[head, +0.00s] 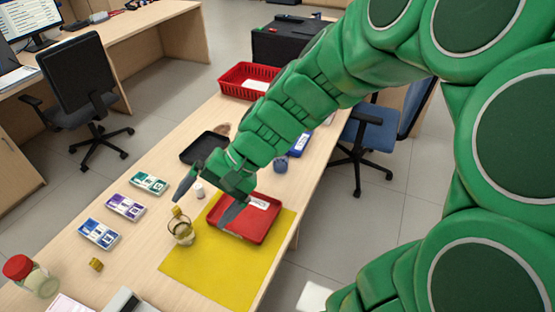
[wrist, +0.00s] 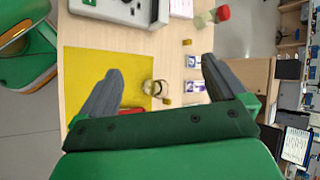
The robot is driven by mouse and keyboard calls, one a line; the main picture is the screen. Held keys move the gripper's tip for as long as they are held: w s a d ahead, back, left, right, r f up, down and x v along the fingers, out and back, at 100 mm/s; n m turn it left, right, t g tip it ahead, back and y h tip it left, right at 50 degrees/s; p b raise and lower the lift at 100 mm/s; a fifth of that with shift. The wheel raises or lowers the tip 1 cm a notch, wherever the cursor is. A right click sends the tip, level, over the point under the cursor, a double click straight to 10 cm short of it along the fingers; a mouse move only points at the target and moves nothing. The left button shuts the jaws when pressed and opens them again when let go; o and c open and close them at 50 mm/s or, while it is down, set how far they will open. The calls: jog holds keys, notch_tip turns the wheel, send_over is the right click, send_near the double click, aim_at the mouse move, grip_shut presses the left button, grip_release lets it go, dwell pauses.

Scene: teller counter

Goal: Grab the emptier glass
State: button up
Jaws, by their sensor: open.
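A clear glass (head: 181,232) stands upright on the wooden counter at the left edge of the yellow mat (head: 205,285), with some yellowish content low inside. It also shows in the wrist view (wrist: 155,88), between my fingers. I can make out only this one glass; a second one to compare is not clearly visible. My gripper (head: 199,213) is open and empty, with its fingers spread above the counter on the far side of the glass. In the wrist view my gripper (wrist: 161,65) has both fingers apart, touching nothing visible.
A red tray (head: 255,222) lies on the mat, right of the glass. A small yellow object (head: 177,211) and a white bottle (head: 198,190) stand close by. Card stacks (head: 126,207), a yellow block (head: 95,264) and a red-lidded jar (head: 40,283) are left. A black tray (head: 203,148) lies behind.

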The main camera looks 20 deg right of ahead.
aim_at(287, 158)
jog(key=w+d+f+m+t+y, duration=0.1)
jog(key=w+d+m+t, duration=0.25)
jog(key=w, duration=0.45)
jog(key=w+d+f+m+t+y, duration=0.1)
jog(key=w+d+f+m+t, duration=0.15)
jog(key=w+m, duration=0.35)
jog(key=w+d+f+m+t+y, duration=0.1)
jog(key=w+d+m+t+y, duration=0.15)
jog(key=w, duration=0.65)
jog(key=w+d+f+m+t+h, duration=0.1)
jog(key=d+f+m+h, duration=0.1)
jog(key=d+f+m, duration=0.3)
jog(key=w+d+f+m+t+h, duration=0.2)
jog(key=d+f+m, duration=0.3)
jog(key=d+f, duration=0.3)
jog(key=w+d+f+m+t+h, duration=0.2)
jog(key=d+f+m+h, duration=0.2)
jog(key=d+f, duration=0.2)
jog(key=shift+w+d+f+m, duration=0.15)
jog(key=shift+d+m, duration=0.25)
jog(key=shift+d, duration=1)
jog(key=shift+d+f, duration=0.2)
jog(key=shift+f, duration=0.15)
jog(key=shift+r+x, duration=0.15)
jog(key=shift+x, duration=1.75)
jog(key=shift+r+x, duration=0.15)
jog(key=shift+x, duration=1.75)
jog(key=shift+w, duration=0.15)
jog(key=c, duration=1.2)
